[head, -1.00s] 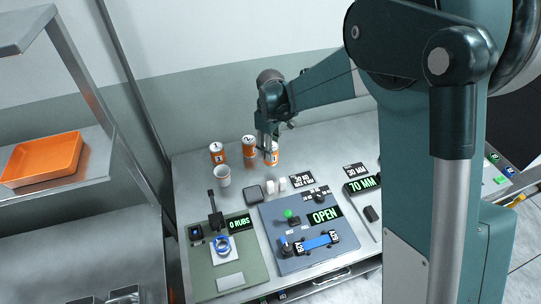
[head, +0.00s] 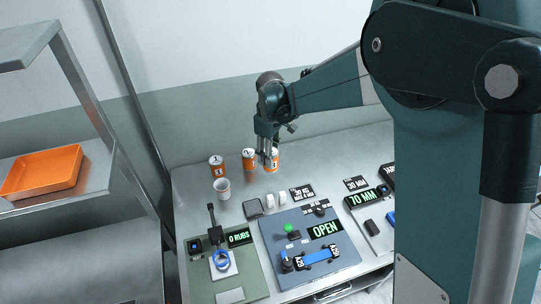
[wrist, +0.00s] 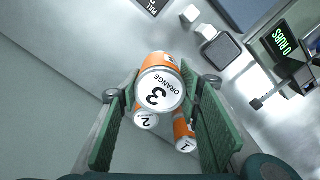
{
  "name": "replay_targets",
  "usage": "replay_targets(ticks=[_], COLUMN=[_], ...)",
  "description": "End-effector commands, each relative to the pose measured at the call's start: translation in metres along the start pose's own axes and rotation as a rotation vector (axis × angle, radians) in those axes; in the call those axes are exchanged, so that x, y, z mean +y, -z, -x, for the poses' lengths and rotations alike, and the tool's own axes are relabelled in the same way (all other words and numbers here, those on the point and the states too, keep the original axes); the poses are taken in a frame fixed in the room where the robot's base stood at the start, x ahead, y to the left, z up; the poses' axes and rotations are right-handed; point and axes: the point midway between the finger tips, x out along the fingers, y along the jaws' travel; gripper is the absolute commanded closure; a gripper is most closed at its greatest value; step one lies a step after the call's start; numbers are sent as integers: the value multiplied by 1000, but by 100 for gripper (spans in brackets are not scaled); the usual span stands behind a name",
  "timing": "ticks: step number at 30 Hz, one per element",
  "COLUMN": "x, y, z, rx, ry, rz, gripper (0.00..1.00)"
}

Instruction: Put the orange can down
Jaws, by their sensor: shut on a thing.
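The orange can (head: 272,162) has an orange side and a white lid marked "3 ORANGE"; the lid faces the camera in the wrist view (wrist: 158,92). My gripper (head: 267,156) is shut on it, with one green finger on each side in the wrist view (wrist: 163,88). The can is at the back of the bench, right of two similar cans. I cannot tell whether its base touches the bench. Can 2 (head: 249,160) stands close to its left, and can 1 (head: 217,167) stands farther left.
A grey block (head: 253,207) and small white blocks (head: 275,198) lie nearer. A blue-grey panel (head: 290,275) reads OPEN. An orange tray (head: 40,170) sits on the left shelf. Bare bench lies right of the can.

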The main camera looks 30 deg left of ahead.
Motion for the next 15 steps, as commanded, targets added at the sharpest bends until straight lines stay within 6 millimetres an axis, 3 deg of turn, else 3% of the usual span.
replay_targets(ticks=[8,15], x=[12,50], y=[4,13], z=[1,2], rx=[0,0], ry=[0,0], rz=[-2,-8], gripper=[83,83])
